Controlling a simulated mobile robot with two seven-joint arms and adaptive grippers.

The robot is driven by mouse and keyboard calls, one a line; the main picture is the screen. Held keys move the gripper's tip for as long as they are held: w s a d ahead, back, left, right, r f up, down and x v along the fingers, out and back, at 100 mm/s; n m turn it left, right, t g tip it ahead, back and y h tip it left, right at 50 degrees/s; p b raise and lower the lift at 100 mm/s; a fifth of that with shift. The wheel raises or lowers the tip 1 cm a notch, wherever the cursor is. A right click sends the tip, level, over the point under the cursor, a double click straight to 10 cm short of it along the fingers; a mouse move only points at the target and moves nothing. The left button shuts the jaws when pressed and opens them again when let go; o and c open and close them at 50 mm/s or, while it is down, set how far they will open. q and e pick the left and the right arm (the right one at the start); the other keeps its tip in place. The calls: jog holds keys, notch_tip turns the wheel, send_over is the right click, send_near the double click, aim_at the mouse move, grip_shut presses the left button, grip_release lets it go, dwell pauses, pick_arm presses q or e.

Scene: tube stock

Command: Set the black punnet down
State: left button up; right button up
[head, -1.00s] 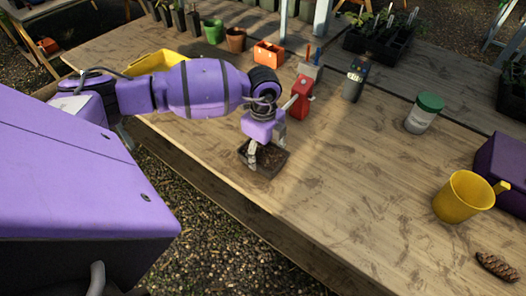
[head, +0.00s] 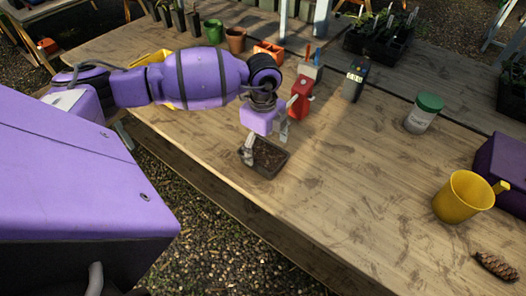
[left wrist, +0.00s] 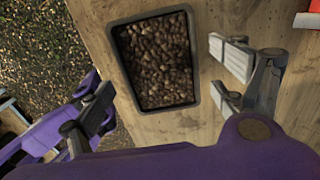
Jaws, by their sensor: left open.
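The black punnet (head: 269,170), filled with brown pebble-like grains, sits upright on the wooden table near its front edge. In the left wrist view the punnet (left wrist: 137,103) lies flat on the boards between the open fingers. My left gripper (head: 266,146) is open just above it, with one finger at the punnet's left side and the other beyond its far side. In the left wrist view the fingers of the left gripper (left wrist: 165,100) stand wide apart, clear of the rim on the right. My right gripper is not in view.
A red object (head: 300,98) stands just behind the gripper. A dark device (head: 355,80), a green-lidded jar (head: 424,113), a yellow mug (head: 463,197) and a pine cone (head: 496,266) are to the right. The table middle (head: 350,165) is clear.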

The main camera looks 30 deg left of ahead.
aim_at(263, 153)
pick_arm(q)
notch_tip(263, 153, up, 9)
dwell(0.3)
